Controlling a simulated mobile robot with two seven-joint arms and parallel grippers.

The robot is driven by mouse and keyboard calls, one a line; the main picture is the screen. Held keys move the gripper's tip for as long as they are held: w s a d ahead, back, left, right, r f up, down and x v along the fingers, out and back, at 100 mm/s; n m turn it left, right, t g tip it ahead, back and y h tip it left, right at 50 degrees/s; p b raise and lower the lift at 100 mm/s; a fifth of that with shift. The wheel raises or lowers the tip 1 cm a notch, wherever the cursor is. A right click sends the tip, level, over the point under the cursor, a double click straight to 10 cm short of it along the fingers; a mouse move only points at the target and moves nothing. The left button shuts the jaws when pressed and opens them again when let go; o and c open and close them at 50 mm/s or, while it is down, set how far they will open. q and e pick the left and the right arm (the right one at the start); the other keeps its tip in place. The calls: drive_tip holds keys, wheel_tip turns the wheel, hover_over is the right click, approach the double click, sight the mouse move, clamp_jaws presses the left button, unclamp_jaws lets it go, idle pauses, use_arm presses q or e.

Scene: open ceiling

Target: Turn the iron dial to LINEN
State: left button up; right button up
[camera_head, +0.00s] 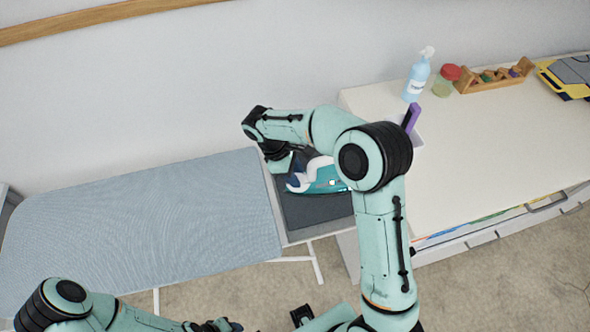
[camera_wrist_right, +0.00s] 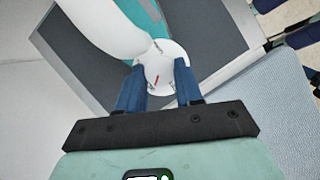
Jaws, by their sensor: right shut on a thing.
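The teal and white iron (camera_head: 328,186) rests on the dark grey plate (camera_head: 312,214) at the right end of the ironing board. My right arm partly covers it in the head view. In the right wrist view the iron's white handle (camera_wrist_right: 100,22) arches at the top left. The round white dial (camera_wrist_right: 165,62) carries a red mark and small dark marks, too small to read. My right gripper (camera_wrist_right: 158,82) is shut on the dial, with a blue finger on either side. My left gripper (camera_head: 214,326) is at the bottom edge of the head view, mostly cut off.
The blue-grey ironing board (camera_head: 140,220) is bare. A white cabinet (camera_head: 470,150) to its right bears a spray bottle (camera_head: 418,75), a red-lidded jar (camera_head: 446,82), a wooden rack (camera_head: 495,80) and a yellow-grey item (camera_head: 570,75). A purple object (camera_head: 410,118) stands near my right arm.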

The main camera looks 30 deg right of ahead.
use_arm(q)
drive_tip(key=shift+w+r+p, duration=0.3)
drive_tip(key=shift+w+r, duration=0.05)
drive_tip(key=shift+r, duration=0.2)
use_arm(e)
drive_tip(key=shift+w+r+m, duration=0.1)
drive_tip(key=shift+m, duration=0.5)
drive_tip(key=shift+y, duration=0.3)
drive_tip(key=o, duration=1)
drive_tip(key=shift+o, duration=0.2)
drive_tip(key=shift+g, duration=0.3)
use_arm(q)
drive_tip(key=w+r+p, duration=0.2)
drive_tip(key=w+r, duration=0.1)
drive_tip(key=shift+r, duration=0.2)
use_arm(e)
drive_tip(key=v, duration=1.3)
drive_tip(key=shift+r, duration=0.15)
